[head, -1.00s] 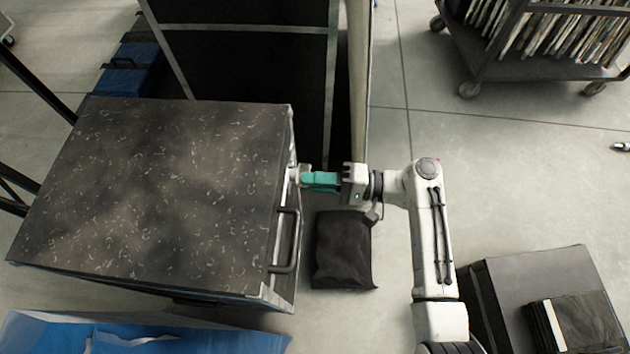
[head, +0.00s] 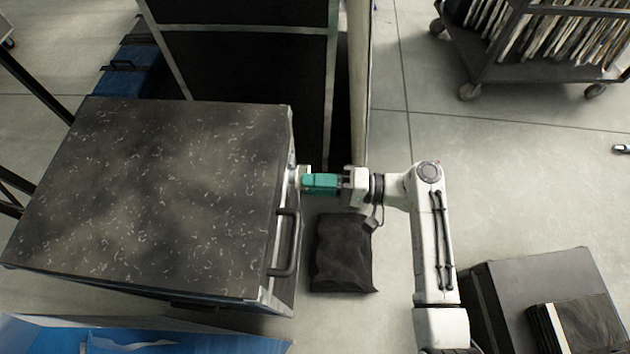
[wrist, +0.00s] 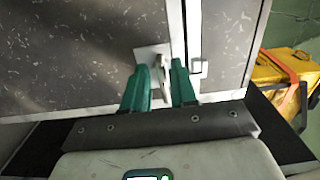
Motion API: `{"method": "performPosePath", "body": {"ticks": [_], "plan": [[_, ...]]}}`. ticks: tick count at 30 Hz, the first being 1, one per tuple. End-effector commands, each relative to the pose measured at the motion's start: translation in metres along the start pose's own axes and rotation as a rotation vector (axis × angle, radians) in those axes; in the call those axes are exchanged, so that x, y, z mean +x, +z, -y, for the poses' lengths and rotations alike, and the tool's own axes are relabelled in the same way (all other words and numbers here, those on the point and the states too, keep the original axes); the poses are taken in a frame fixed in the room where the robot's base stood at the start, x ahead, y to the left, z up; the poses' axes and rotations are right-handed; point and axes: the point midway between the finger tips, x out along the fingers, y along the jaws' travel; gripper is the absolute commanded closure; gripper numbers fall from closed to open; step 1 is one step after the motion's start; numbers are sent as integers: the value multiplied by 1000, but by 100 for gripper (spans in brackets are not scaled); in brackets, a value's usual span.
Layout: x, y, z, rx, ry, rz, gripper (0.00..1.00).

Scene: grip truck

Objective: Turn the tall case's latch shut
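The tall case (head: 150,190) has a dark speckled top and stands at the left in the head view. Its speckled front (wrist: 80,50) fills much of the wrist view, with a pale metal edge strip. The latch (wrist: 160,72) is a small light lever on a square plate. A small metal catch (wrist: 198,68) sits to its right, across the seam. My gripper (wrist: 160,82) has teal fingers on either side of the latch lever, with gaps visible, so it looks open around it. In the head view my gripper (head: 306,182) is at the case's right side, and the fingertips' contact is unclear.
A dark handle (head: 288,243) sticks out from the case nearer me. A black bag (head: 342,255) lies on the floor below my arm. A tall dark case (head: 250,80) stands behind, a dark box (head: 520,285) at lower right. A yellow case (wrist: 280,80) shows in the wrist view.

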Motion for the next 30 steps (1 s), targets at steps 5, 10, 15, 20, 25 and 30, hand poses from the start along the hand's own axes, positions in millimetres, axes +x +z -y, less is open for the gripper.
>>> {"method": "performPosePath", "body": {"ticks": [5,10,15,20,25,30], "plan": [[0,0,1,-1,-1,0,64],[-1,-1,1,-1,-1,0,64],[-16,-1,1,0,-1,-3,64],[-46,-2,1,0,-1,-5,64],[-78,-1,1,0,-1,-4,64],[-100,-1,0,0,-1,-2,64]]}}
